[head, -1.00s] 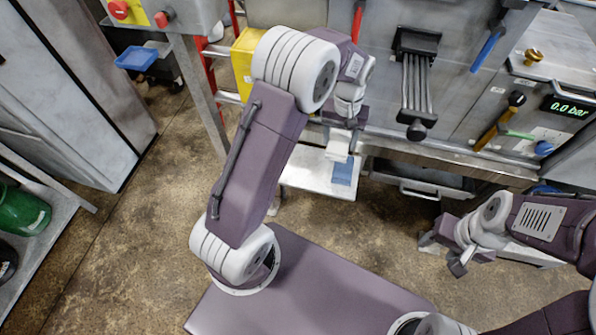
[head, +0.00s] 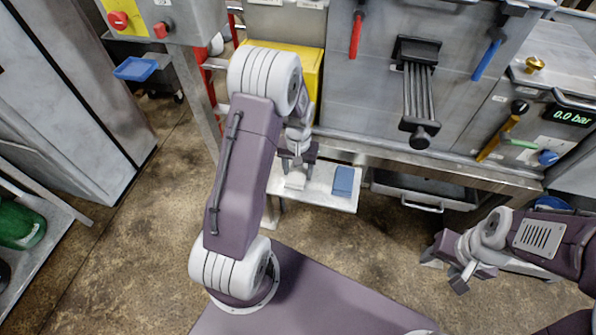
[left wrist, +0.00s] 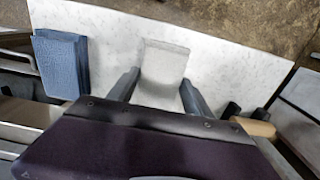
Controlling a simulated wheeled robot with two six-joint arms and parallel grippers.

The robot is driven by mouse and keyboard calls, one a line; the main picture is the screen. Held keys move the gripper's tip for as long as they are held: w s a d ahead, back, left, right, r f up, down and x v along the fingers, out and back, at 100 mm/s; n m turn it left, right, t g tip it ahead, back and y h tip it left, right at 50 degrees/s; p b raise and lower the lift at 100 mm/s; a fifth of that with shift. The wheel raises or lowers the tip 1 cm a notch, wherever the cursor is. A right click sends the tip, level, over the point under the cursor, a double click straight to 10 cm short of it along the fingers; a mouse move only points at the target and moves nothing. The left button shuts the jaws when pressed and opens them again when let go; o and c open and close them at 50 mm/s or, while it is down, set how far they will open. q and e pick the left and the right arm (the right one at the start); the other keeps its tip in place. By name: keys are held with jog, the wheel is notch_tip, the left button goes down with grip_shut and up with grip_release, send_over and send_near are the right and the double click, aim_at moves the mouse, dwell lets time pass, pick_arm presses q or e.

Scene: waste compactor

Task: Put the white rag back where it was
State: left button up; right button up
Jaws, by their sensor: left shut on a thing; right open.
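The white rag (head: 295,181) is a small pale folded cloth at the left part of a white shelf board (head: 322,199). My left gripper (head: 296,170) is shut on it from above. In the left wrist view the rag (left wrist: 163,68) sticks out between the two fingers (left wrist: 158,88), over the board (left wrist: 220,65). I cannot tell whether the rag touches the board. A blue folded cloth (head: 343,181) lies on the board to the right of the rag, with a gap between them. My right gripper (head: 446,271) is open and empty, low at the right.
The compactor front (head: 360,110) with levers rises behind the board. An open grey drawer (head: 420,194) is right of the board. A yellow box (head: 309,75) stands behind my left arm. Bare board shows between rag and blue cloth.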

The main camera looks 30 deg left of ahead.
aim_at(298, 172)
pick_arm(q)
jog(key=shift+f, duration=0.1)
jog(key=o, duration=1.3)
jog(key=shift+f, duration=0.1)
jog(key=shift+r, duration=0.3)
notch_tip(298, 172, up, 12)
jog(key=p, duration=0.3)
jog(key=s+d+m+t, duration=0.1)
jog(key=s+d, duration=0.3)
jog(key=s, duration=0.3)
jog(key=s+d+m, duration=0.2)
jog(key=s+d, duration=0.2)
jog(key=s, duration=0.2)
jog(key=r+p, duration=0.2)
jog(key=p, duration=0.1)
jog(key=r+p, duration=0.3)
jog(key=shift+a+r, duration=0.2)
jog(key=shift+r, duration=0.15)
